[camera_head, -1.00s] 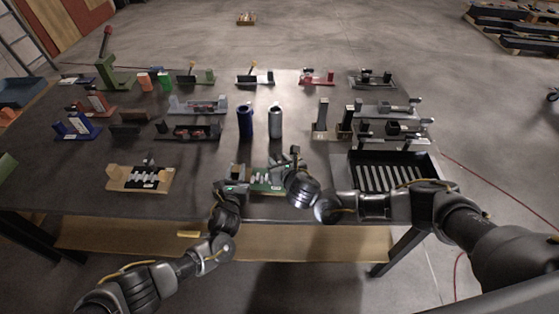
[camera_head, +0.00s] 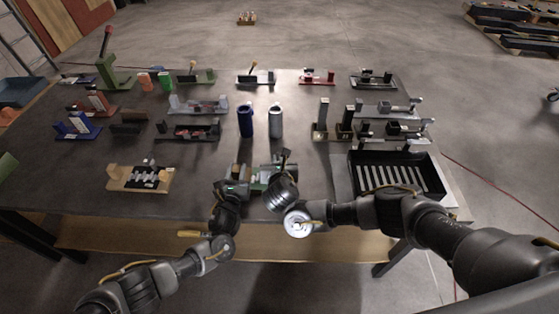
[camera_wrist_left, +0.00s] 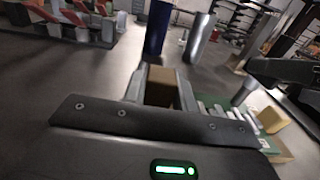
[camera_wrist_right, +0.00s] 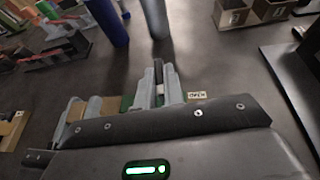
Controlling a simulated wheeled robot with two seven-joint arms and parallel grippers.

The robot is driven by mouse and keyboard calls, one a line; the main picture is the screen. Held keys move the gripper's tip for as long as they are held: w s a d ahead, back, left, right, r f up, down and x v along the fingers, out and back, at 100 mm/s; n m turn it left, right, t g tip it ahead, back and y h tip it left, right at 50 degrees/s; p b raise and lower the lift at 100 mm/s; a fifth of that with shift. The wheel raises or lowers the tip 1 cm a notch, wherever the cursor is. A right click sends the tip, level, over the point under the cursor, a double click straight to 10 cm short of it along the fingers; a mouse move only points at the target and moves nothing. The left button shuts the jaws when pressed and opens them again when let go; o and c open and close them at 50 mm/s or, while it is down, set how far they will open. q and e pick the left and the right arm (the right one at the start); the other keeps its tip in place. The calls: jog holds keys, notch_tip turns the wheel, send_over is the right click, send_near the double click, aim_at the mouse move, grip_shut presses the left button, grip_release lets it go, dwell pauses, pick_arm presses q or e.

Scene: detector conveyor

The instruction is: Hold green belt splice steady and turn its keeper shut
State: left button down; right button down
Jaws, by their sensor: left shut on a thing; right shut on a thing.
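The green belt splice (camera_head: 256,186) lies near the table's front edge, mostly covered by my grippers in the head view. My right gripper (camera_head: 279,172) is shut at the splice's right part, where the keeper is.
A blue cylinder (camera_head: 245,121) and a grey cylinder (camera_head: 276,122) stand behind the splice. A tan-based fixture (camera_head: 124,177) lies to the left. A black slotted tray (camera_head: 437,189) lies to the right. Bare table separates the splice from the tan fixture.

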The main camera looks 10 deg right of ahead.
jog(key=shift+a+m+h, duration=0.1)
jog(key=shift+m+h, duration=0.5)
jog(key=shift+h, duration=0.1)
jog(key=c, duration=1.5)
grip_release()
